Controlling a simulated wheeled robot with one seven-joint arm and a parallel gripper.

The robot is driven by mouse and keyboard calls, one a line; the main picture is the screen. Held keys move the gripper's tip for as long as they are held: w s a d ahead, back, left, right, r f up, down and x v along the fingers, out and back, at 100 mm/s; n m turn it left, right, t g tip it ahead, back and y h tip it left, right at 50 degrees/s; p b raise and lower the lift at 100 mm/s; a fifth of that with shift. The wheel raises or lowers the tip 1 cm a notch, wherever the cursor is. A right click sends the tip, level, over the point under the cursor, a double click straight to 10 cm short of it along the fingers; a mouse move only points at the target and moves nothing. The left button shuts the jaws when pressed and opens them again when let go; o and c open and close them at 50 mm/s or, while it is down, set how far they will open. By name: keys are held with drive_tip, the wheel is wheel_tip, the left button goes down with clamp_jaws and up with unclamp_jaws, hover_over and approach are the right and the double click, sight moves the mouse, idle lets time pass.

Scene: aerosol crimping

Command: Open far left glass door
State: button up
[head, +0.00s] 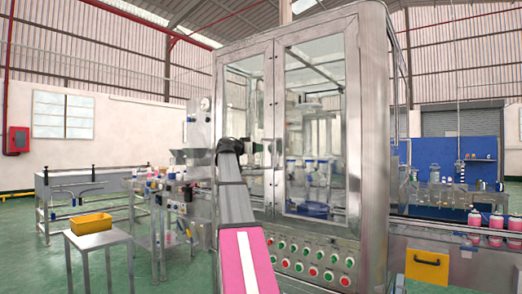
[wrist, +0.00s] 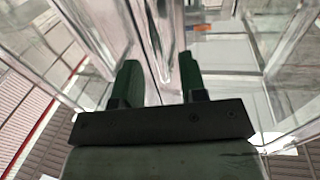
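The steel machine cabinet has a narrow left glass door (head: 237,95) and a wider glass door (head: 315,130) to its right. Both look closed in the head view. Handles (head: 268,150) show near the seam between the doors. My gripper (head: 232,146) is in front of the left door, and my arm hides the door's lower part. In the wrist view, my gripper (wrist: 158,78) has its two green fingers apart. A shiny vertical metal bar or frame edge (wrist: 150,45) shows between and beyond them. I cannot tell whether the fingers touch it.
A row of buttons (head: 310,268) lies below the doors. A conveyor with pink cans (head: 474,219) runs at the right.

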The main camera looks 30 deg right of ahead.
drive_tip(key=shift+w+d, duration=0.15)
drive_tip(key=shift+d, duration=0.65)
drive_tip(key=shift+w+d, duration=0.15)
drive_tip(key=shift+d, duration=0.65)
clamp_jaws()
drive_tip(key=shift+a, duration=0.15)
